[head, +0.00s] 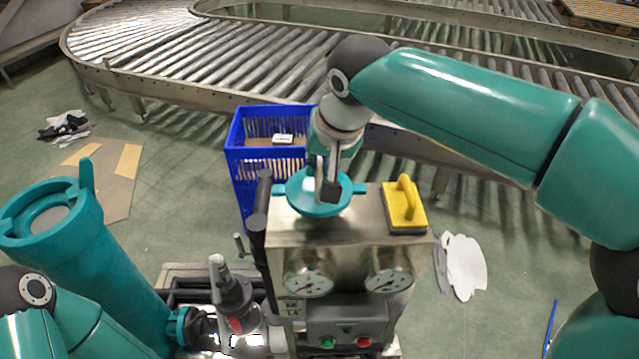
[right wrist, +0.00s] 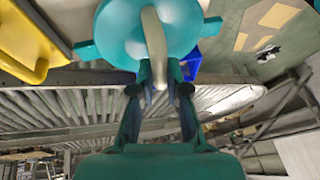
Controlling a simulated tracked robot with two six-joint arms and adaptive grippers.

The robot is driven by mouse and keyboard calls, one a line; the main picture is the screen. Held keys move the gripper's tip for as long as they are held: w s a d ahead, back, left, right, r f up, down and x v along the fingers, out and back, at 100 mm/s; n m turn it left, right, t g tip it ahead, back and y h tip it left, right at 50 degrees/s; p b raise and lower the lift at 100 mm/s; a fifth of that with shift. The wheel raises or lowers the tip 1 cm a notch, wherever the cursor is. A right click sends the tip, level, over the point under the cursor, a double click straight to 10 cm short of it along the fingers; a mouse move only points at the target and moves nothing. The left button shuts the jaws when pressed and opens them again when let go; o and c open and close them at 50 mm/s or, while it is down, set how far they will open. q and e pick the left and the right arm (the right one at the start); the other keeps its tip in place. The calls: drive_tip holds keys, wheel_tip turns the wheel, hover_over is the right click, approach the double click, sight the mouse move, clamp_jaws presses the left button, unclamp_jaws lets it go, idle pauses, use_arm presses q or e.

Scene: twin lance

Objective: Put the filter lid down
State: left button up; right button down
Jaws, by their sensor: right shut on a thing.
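The teal filter lid (head: 306,202) is a round disc with side lugs and a raised pale handle bar. My right gripper (head: 330,190) is shut on this handle from above. The lid is over the back left of the steel cabinet top (head: 350,225); I cannot tell whether it touches. In the right wrist view the lid (right wrist: 122,32) fills the top middle, its handle between the fingertips (right wrist: 158,75). A teal cylindrical housing (head: 95,265) with an open, lugged top leans at the lower left. My left gripper is not identifiable in view.
A yellow-handled float (head: 404,205) sits on the cabinet top, right of the lid. A blue crate (head: 245,165) stands behind the cabinet. Gauges (head: 309,277) are on its front. A roller conveyor (head: 200,50) crosses the back. A dark tube stands at the cabinet's left edge.

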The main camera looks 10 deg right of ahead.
drive_tip(key=shift+f, duration=2)
drive_tip(key=c, duration=1.2)
unclamp_jaws()
drive_tip(key=shift+f, duration=0.1)
drive_tip(key=v, duration=1.2)
